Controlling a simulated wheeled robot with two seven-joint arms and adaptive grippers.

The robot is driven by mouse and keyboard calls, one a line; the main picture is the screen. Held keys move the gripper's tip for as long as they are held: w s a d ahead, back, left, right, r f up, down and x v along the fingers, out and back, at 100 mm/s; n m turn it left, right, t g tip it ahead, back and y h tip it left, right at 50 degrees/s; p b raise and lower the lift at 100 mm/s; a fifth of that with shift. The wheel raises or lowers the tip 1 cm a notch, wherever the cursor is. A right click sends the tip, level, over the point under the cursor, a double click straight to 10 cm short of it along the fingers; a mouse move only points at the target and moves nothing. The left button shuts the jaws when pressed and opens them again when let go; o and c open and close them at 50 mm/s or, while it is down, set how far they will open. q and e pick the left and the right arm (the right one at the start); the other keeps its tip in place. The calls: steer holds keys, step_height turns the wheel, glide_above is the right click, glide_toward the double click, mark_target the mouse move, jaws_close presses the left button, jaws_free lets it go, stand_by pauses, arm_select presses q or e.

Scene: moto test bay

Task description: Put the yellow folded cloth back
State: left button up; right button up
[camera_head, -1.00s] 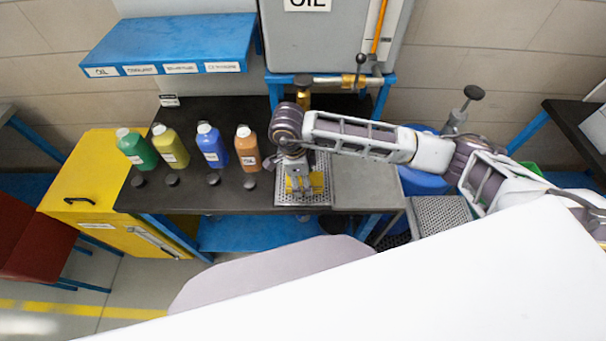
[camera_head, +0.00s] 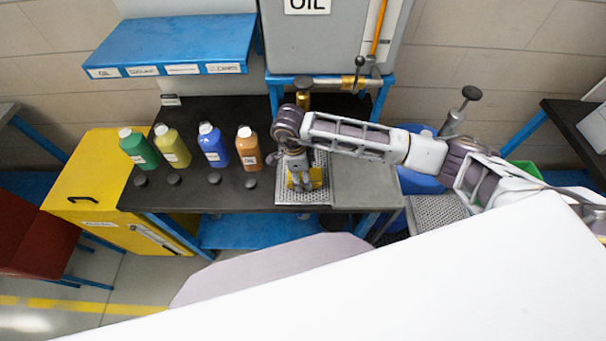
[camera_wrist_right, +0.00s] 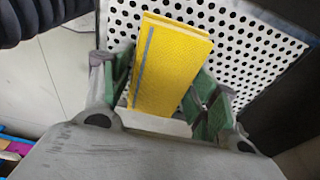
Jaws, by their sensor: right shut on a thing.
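The yellow folded cloth (camera_wrist_right: 170,65) shows in the right wrist view between the green-padded fingers of my right gripper (camera_wrist_right: 163,95), over a white perforated surface. A dark stripe runs along one side of it. In the head view the cloth (camera_head: 318,177) is partly hidden behind my right gripper (camera_head: 303,184). The gripper is shut on the cloth and points down over the perforated tray (camera_head: 305,198) on the bench. I cannot tell whether the cloth touches the tray. My left gripper is not in view.
Green (camera_head: 139,151), yellow (camera_head: 172,148), blue (camera_head: 213,147) and orange (camera_head: 247,148) bottles stand left of the gripper, with dark caps in front. A grey oil tank (camera_head: 325,40) stands behind. A grey plate (camera_head: 366,182) lies right of the tray.

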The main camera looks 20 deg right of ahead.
steer(key=shift+f, duration=0.5)
steer(key=shift+f, duration=0.2)
steer(key=o, duration=1)
steer(key=shift+r, duration=0.2)
